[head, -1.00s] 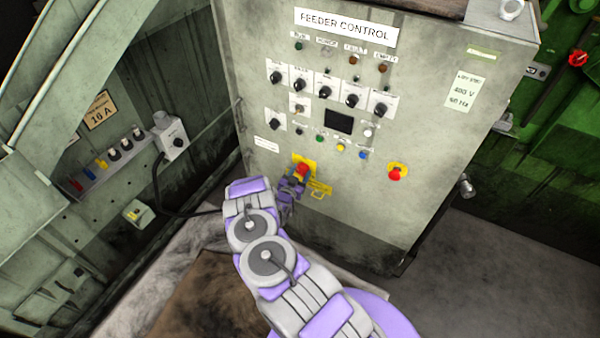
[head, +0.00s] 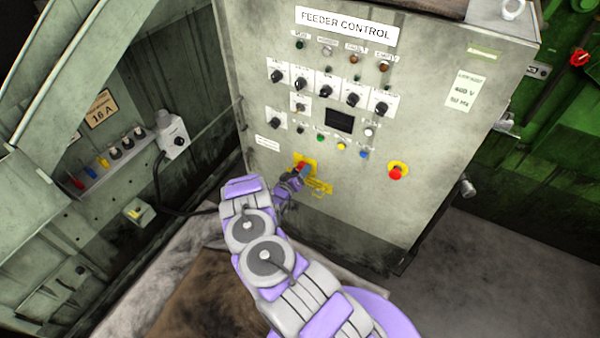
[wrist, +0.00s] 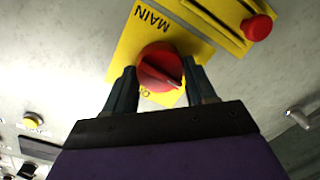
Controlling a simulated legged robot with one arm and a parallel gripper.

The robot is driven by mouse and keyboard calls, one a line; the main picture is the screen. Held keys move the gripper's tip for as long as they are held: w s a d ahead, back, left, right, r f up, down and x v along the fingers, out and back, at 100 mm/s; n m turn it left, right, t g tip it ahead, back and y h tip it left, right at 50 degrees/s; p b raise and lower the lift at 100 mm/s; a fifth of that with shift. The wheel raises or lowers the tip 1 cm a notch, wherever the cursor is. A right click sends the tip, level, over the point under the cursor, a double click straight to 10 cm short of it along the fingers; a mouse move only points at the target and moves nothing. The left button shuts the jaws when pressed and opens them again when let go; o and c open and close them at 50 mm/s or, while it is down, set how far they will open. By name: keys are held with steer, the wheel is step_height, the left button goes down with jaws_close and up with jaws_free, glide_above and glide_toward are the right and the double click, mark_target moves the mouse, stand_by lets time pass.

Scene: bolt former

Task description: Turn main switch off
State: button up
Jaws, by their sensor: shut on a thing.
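The main switch is a red round knob (wrist: 160,68) on a yellow plate (wrist: 122,62) marked MAIN, on the front of the grey feeder control cabinet (head: 400,60). Its raised grip bar lies at a slant in the wrist view. My gripper (wrist: 162,76) has one dark finger on each side of the knob and is shut on it. In the head view my gripper (head: 298,174) reaches the yellow plate low on the panel and partly hides the red knob (head: 301,166). Part of the lettering beneath the knob is hidden by a finger.
A red push button (head: 395,173) on a yellow base sits to the right on the same cabinet. Black selector knobs and coloured buttons (head: 341,146) are above. A grey box with a cable (head: 172,134) is at the left. A door handle (head: 466,187) sticks out at the cabinet's right.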

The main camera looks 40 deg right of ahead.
steer(key=shift+w+a+n, duration=0.15)
steer(key=shift+w+n, duration=0.05)
steer(key=shift+n, duration=0.4)
steer(key=o, duration=0.8)
steer(key=shift+f, duration=0.1)
steer(key=shift+o, duration=1.2)
steer(key=shift+s, duration=0.1)
steer(key=p+v, duration=0.2)
steer(key=v, duration=1.5)
steer(key=shift+a, duration=0.25)
